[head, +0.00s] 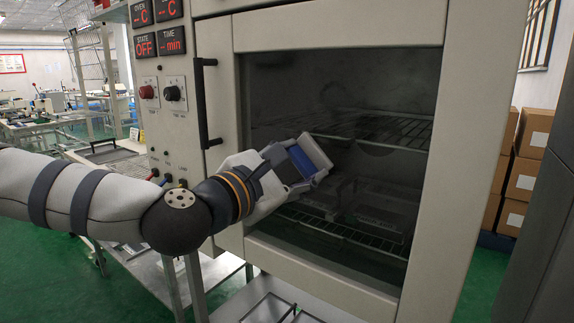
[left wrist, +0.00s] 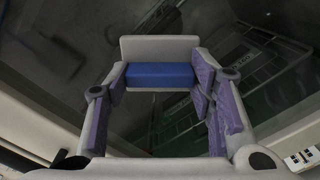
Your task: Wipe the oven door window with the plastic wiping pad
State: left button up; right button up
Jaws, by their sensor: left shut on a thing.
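The oven door window (head: 345,85) is a large dark pane in a pale frame, with wire racks showing behind it. Dull, darker smudges show on the pane; it also fills much of the left wrist view (left wrist: 60,60). My left gripper (head: 293,168) is in front of the window's left-middle part. It is shut on the wiping pad, a blue block (head: 302,161) with a pale grey plate on its far side. In the left wrist view the pad (left wrist: 160,75) sits between the purple-lined fingers. The plate is close to the glass; I cannot tell whether it touches. My right gripper is not in view.
A dark vertical door handle (head: 204,103) stands left of the window, near my left wrist. The control panel has knobs (head: 174,93) and red displays (head: 145,44). Cardboard boxes (head: 528,150) are stacked at the right. A metal cart (head: 160,275) stands below left.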

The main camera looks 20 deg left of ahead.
pick_arm(q)
jog(key=shift+s+d+p, duration=0.15)
jog(key=shift+s+d, duration=0.2)
jog(key=shift+d, duration=0.65)
jog(key=shift+s+d+p, duration=0.1)
jog(key=shift+s+d, duration=0.25)
jog(key=shift+d, duration=0.6)
jog(key=shift+s+d+p, duration=0.15)
jog(key=shift+s+d, duration=0.2)
jog(key=shift+d, duration=0.65)
jog(key=shift+f, duration=0.1)
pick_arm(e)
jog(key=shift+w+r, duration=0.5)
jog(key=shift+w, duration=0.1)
pick_arm(q)
jog(key=shift+s+a, duration=0.2)
jog(key=shift+s, duration=0.2)
jog(key=v, duration=0.5)
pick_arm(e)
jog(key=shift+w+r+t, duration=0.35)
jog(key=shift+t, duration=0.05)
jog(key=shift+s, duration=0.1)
